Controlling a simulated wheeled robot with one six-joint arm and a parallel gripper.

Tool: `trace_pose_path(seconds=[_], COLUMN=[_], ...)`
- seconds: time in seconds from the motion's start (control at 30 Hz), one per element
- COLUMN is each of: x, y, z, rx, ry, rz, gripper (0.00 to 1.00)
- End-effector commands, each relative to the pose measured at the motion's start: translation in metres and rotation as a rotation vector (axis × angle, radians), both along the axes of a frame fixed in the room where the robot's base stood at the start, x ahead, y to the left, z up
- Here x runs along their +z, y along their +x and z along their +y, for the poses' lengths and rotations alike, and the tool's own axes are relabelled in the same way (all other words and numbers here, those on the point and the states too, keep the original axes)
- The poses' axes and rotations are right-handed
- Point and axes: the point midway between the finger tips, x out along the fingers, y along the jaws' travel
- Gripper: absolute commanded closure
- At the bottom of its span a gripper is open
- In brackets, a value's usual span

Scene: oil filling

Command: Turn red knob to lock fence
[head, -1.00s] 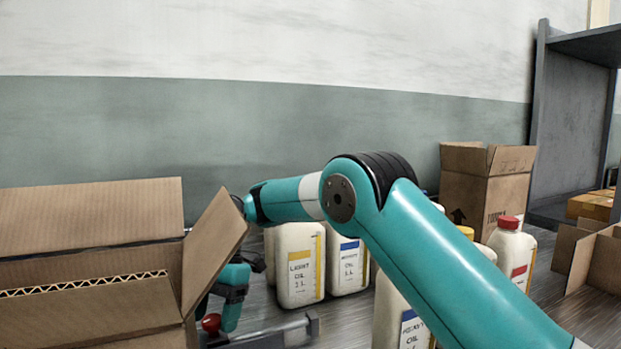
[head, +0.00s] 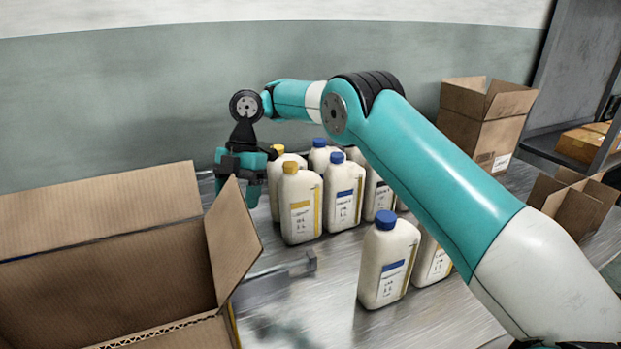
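My gripper (head: 243,178), black with teal fingers, hangs just behind the right flap of the open cardboard box, left of the oil bottles. The flap covers part of it, so I cannot tell how far apart its fingers are. A grey metal bar (head: 275,283), apparently the fence, lies low on the table between the box flap and the bottles. Its left part is hidden by the box. The red knob does not show; the box stands over that area.
The large open cardboard box (head: 100,215) fills the lower left. Several white oil bottles stand on the metal table (head: 315,325), including a blue-capped one (head: 386,262) nearer the front. More cartons (head: 488,118) and a grey shelf (head: 575,75) are at right.

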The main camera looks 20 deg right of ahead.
Motion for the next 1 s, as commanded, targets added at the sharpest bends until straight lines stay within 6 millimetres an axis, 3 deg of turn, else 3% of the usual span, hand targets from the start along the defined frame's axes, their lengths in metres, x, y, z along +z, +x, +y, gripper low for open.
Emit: trace_pose_path(seconds=[0.03, 0.23, 0.67, 1.0], x=[0.016, 0.033, 0.074, 0.091], y=[0.002, 0.005, -0.027, -0.068], z=[-0.002, -0.007, -0.011, -0.032], rx=[-0.002, -0.035, -0.627, -1.077], ry=[-0.001, 0.0, -0.026, -0.068], rz=[0.001, 0.008, 0.148, 0.224], gripper=[0.36, 0.36, 0.36, 0.36])
